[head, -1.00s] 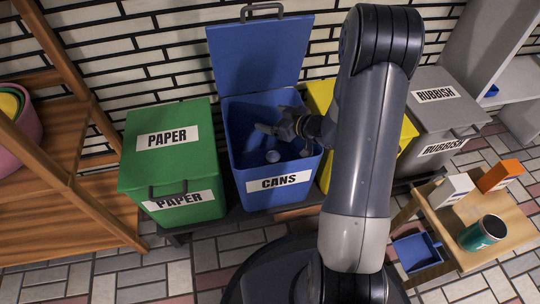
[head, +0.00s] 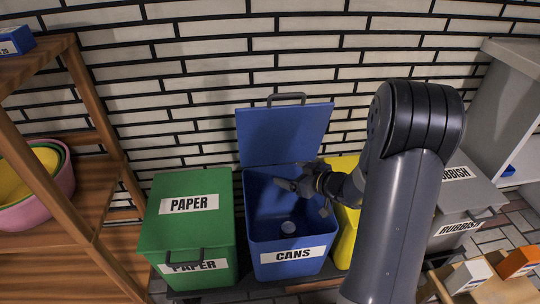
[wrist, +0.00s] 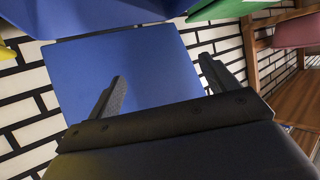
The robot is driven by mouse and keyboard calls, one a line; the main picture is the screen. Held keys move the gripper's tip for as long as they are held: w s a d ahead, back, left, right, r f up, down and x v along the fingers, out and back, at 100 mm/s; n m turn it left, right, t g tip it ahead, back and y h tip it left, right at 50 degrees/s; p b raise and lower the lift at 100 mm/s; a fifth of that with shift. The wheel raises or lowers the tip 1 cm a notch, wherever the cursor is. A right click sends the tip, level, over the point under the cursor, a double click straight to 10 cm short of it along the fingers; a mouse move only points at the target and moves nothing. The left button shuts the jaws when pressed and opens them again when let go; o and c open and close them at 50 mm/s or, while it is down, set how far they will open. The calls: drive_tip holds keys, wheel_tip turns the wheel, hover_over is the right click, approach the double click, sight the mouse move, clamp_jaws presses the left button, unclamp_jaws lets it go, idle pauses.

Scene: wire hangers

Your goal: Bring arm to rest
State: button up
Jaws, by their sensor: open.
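My gripper (head: 306,192) is open and empty in the head view, over the right part of the open blue CANS bin (head: 287,241). In the wrist view my gripper (wrist: 162,85) shows two dark fingers spread apart, with the blue lid (wrist: 127,72) behind them. The lid also shows raised against the wall in the head view (head: 285,135). My arm hides part of the yellow bin and the grey bin.
A closed green PAPER bin (head: 190,222) stands left of the blue bin. A yellow bin (head: 347,218) and a grey RUBBISH bin (head: 463,208) stand to the right. A wooden shelf (head: 75,190) is at left. A low table (head: 510,290) with boxes is at lower right.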

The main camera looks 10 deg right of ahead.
wheel_tip(320, 180, down, 10)
drive_tip(key=b, duration=0.5)
drive_tip(key=shift+r+p, duration=2.75)
drive_tip(key=shift+r, duration=0.15)
drive_tip(key=shift+f, duration=0.1)
